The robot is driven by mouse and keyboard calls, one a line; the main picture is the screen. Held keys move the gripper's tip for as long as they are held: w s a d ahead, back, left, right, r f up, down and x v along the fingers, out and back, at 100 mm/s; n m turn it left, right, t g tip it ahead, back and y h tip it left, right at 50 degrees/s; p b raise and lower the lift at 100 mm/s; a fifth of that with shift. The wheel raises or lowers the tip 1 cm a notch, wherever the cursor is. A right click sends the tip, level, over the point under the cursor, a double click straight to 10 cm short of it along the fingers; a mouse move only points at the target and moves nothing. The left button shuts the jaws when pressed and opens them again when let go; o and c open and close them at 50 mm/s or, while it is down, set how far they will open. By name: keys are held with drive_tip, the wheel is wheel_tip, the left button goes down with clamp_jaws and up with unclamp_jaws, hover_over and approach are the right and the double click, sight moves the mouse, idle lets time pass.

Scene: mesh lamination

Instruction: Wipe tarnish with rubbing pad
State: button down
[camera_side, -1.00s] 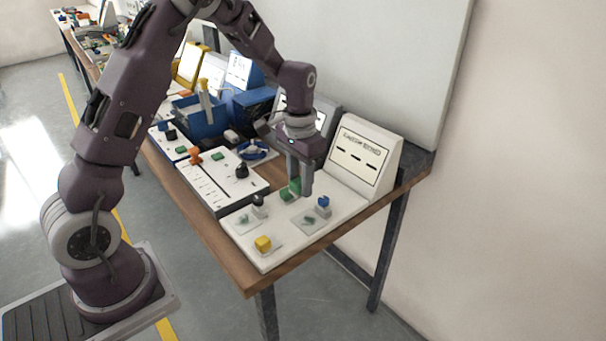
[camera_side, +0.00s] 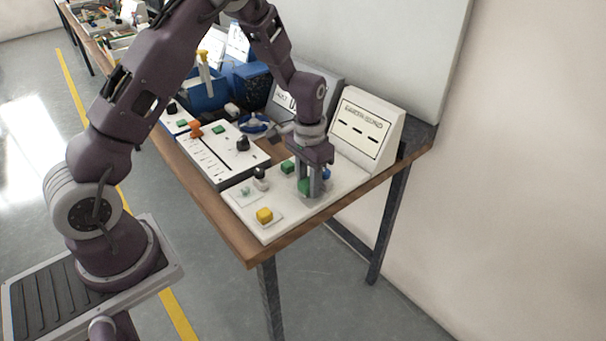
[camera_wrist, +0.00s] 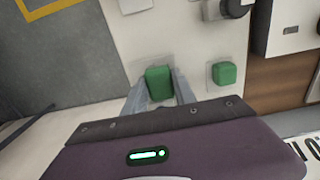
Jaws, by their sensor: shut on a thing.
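My gripper (camera_side: 306,190) is shut on a green rubbing pad (camera_wrist: 158,84), which sits between the two fingers. The pad is low over the right-hand square plate (camera_wrist: 140,72) on the white board; I cannot tell whether it touches. Any tarnish on that plate is hidden by the pad and fingers. The left-hand plate (camera_side: 243,196) lies clear, with a small greenish mark (camera_side: 246,190) on it. A second green block (camera_side: 287,166) stands on the board behind my gripper and also shows right of the fingers in the wrist view (camera_wrist: 224,73).
A yellow block (camera_side: 264,215) is near the board's front. A black-topped knob (camera_side: 260,173) is left of my gripper, and a blue block (camera_side: 326,173) is close on its right. A sloped sign panel (camera_side: 365,130) stands behind. The table edge (camera_side: 290,232) is close in front.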

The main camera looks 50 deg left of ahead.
sight(319, 201)
drive_tip(key=shift+d, duration=1.95)
drive_tip(key=shift+a, duration=3.1)
drive_tip(key=shift+a+r, duration=0.1)
drive_tip(key=shift+r, duration=0.05)
wheel_tip(319, 201, up, 8)
drive_tip(key=shift+f, duration=0.3)
